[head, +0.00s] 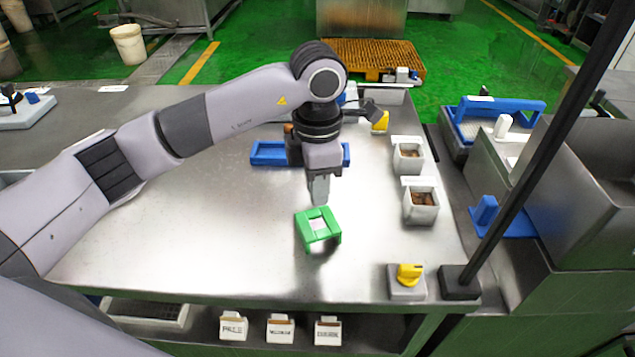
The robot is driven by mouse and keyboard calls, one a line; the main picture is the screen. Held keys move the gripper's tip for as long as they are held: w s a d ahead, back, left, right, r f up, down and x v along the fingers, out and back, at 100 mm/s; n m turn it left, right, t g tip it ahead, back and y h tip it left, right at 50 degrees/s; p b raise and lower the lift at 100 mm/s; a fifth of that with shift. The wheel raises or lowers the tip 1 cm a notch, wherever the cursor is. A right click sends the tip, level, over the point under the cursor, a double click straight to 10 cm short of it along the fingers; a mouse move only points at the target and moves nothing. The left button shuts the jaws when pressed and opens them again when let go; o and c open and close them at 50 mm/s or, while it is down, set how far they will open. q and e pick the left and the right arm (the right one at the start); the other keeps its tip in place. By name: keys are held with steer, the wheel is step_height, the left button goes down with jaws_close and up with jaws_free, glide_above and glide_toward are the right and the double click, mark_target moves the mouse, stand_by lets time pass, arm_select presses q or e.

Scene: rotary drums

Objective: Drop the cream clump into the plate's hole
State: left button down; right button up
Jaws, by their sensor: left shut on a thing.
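My left gripper (319,201) is over the steel table, pointing down, with its fingers together. What it grips is too small or hidden to make out; I see no separate cream clump. A green square plate (306,233) with a square opening in its middle is just below and in front of the fingertips. A pale patch shows inside the opening; I cannot tell what it is. In this view the fingertips reach the plate's far edge; I cannot tell if they touch it. My right gripper is not in view.
A blue tray (268,153) lies behind the gripper. Two white bins with brown contents (421,217) stand to the right. A yellow-knobbed switch box (407,289) is at the front right, beside a black post (540,150). The table's left part (190,225) is clear.

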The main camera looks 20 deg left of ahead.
mark_target(317, 209)
arm_select(q)
steer(key=shift+f+b, duration=2.35)
steer(key=shift+f, duration=0.65)
steer(key=c, duration=0.9)
jaws_free()
steer(key=shift+r, duration=0.1)
step_height(317, 209, up, 7)
steer(key=shift+r+b, duration=0.1)
steer(key=shift+b, duration=0.2)
steer(key=shift+s, duration=0.1)
